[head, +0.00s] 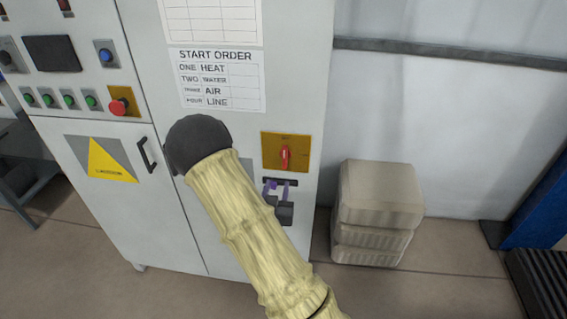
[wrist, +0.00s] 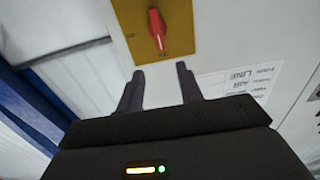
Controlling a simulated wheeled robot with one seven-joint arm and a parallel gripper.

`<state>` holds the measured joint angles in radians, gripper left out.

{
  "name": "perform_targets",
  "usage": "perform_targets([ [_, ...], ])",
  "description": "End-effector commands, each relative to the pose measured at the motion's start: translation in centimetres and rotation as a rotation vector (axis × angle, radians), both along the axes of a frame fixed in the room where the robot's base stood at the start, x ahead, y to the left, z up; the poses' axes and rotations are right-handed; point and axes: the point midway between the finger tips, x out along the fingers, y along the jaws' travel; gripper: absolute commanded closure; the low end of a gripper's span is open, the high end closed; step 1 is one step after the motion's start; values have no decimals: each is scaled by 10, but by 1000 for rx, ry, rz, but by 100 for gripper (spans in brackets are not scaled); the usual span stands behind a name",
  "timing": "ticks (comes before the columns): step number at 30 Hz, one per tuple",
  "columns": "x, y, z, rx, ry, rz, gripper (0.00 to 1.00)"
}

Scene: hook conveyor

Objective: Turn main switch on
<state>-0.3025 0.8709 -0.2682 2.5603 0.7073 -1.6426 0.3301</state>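The main switch is a red rotary handle (head: 285,157) on a yellow-orange plate (head: 270,140) on the grey cabinet front. The handle stands about upright. In the wrist view the red handle (wrist: 157,30) and its plate (wrist: 182,35) are at the top, beyond the fingertips. The fingers look apart from the handle.
A start order sheet (head: 215,82) hangs on the cabinet (head: 130,25) above the switch. A red emergency button (head: 118,106) and several other buttons are at left. A door handle (head: 147,155) sticks out. Stacked beige blocks (head: 378,195) stand on the floor at right.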

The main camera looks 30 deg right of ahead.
Motion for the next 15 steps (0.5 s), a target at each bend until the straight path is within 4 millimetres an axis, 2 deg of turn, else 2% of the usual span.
perform_targets([
  [15,61,-42,5,0,-1,-2,64],
])
